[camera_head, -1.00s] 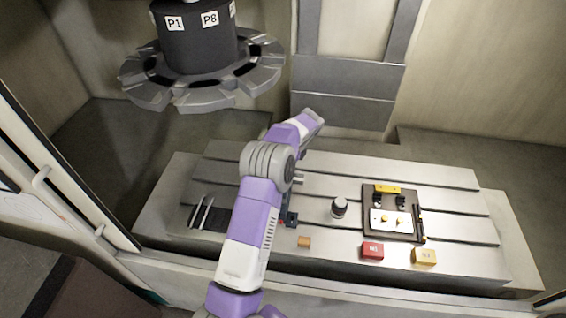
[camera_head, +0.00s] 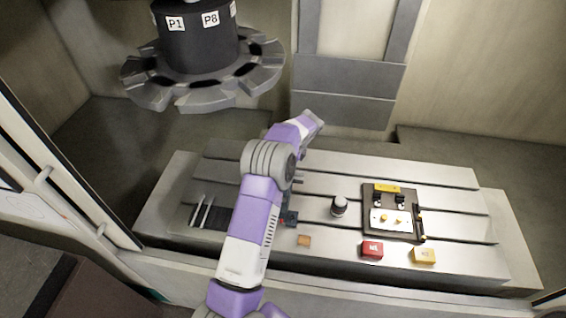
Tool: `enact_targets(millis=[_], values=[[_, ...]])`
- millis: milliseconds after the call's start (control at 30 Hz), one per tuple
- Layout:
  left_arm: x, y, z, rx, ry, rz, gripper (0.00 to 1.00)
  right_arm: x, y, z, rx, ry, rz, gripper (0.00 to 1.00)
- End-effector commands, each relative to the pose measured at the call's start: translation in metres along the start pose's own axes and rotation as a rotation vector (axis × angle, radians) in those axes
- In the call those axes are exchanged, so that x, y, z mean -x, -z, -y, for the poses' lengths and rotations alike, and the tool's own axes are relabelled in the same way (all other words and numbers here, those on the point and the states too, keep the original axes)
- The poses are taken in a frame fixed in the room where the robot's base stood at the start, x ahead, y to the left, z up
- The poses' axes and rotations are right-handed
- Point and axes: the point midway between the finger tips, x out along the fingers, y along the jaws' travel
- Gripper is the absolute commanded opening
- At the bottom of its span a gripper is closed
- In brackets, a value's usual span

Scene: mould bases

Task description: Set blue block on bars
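One purple and white arm of mine rises from the lower left of centre and bends over the table. Its gripper is hidden behind its own links, so I cannot see its fingers or what they hold. A dark, bluish piece (camera_head: 290,217) shows partly just right of the arm, with a bit of red beside it. I cannot tell whether it is the blue block. Two light bars (camera_head: 203,210) lie side by side, slanted, on a dark base (camera_head: 213,216) left of the arm. My other gripper is out of view.
A red block (camera_head: 372,250) and a yellow block (camera_head: 424,256) sit at the front right. A dark plate (camera_head: 408,235) with yellow parts lies behind them. A grey-white cylinder (camera_head: 339,206) and a small orange-brown piece (camera_head: 304,241) stand nearer the middle. A tool carousel (camera_head: 203,80) hangs above left.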

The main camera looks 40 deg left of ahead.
Motion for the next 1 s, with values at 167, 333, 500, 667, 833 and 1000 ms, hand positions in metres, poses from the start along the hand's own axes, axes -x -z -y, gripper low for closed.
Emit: enact_targets(millis=[167, 333, 500, 667, 833, 1000], values=[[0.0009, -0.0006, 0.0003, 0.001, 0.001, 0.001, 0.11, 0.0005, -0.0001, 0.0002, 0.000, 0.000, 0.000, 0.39], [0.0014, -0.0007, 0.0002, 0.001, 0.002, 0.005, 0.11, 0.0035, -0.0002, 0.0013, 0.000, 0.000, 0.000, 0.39], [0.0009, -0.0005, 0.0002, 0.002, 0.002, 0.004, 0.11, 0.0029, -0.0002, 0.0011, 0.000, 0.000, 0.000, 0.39], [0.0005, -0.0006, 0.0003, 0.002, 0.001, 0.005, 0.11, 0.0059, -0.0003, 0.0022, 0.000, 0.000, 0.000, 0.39], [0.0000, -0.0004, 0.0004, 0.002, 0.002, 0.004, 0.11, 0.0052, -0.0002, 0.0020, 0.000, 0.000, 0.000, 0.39], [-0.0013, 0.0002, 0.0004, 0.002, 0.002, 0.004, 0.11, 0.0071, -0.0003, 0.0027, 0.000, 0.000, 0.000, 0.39]])
